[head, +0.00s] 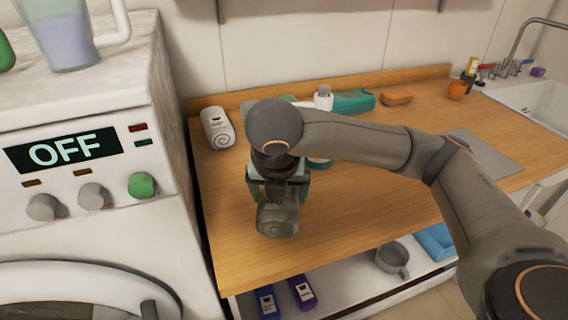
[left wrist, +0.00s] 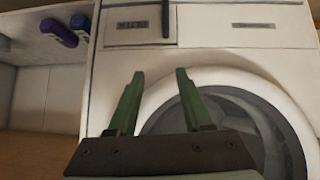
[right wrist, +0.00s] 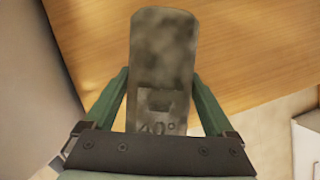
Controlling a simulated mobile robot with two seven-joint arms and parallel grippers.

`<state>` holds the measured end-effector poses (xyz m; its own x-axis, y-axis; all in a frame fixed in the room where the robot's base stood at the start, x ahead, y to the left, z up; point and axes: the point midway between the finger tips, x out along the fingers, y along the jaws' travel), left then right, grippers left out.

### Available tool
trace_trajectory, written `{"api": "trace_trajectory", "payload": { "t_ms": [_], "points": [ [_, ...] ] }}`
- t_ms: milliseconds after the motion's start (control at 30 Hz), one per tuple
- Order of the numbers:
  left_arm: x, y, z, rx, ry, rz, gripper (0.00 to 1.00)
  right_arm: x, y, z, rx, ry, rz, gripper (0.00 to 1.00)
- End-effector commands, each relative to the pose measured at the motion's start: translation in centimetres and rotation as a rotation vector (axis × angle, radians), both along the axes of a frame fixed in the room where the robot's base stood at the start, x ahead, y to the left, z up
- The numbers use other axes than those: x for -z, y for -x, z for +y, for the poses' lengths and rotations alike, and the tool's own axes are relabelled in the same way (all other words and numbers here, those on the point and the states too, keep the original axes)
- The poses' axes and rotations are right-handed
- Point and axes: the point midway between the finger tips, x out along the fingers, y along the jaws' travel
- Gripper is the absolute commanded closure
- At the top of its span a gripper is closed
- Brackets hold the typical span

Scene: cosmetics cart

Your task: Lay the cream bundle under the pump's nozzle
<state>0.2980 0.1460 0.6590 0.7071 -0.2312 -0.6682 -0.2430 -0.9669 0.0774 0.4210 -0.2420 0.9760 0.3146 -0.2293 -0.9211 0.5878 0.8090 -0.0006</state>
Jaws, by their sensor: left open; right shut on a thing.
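A pale cream rolled bundle (head: 217,127) with a dark label lies at the back left of the counter. A grey mottled bundle (head: 277,218) is held by my right gripper (head: 278,187) over the front left part of the counter. In the right wrist view the same grey bundle (right wrist: 162,60) shows a 40° mark between the fingers. The pump's white top (head: 323,97) shows behind my right arm; most of its body is hidden, including what lies below the nozzle. My left gripper (left wrist: 160,73) is open and empty in front of the washer.
A teal case (head: 353,103) and an orange-brown soap bar (head: 397,97) are at the back of the counter (head: 235,250). The washer (head: 95,215) stands at the left, the sink (head: 535,95) at the far right. A grey mat (head: 485,150) lies on the right. Purple and blue bottles (head: 302,291) stand on the lower shelf.

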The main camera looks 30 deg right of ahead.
Motion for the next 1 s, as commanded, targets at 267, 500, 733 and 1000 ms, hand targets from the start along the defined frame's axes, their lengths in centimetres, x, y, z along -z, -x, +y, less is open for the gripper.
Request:
{"api": "trace_trajectory", "payload": {
  "t_ms": [267,500,733,1000],
  "points": [
    [-0.6,0.0,0.1,0.000,-0.001,-0.003,0.50,-0.3,-5.5,-4.2,0.011,-0.002,0.000,0.78],
    [-0.7,0.1,0.7,-0.011,-0.011,-0.003,0.50,-0.3,-10.2,-7.6,0.008,-0.001,-0.001,0.78],
    [-0.8,0.6,1.0,-0.015,-0.014,0.003,0.50,-0.2,-13.3,-9.7,0.002,-0.002,-0.001,0.78],
    [-0.7,0.9,1.1,-0.018,-0.014,0.009,0.50,0.9,-13.9,-10.2,0.000,0.001,0.002,0.78]
  ]
}}
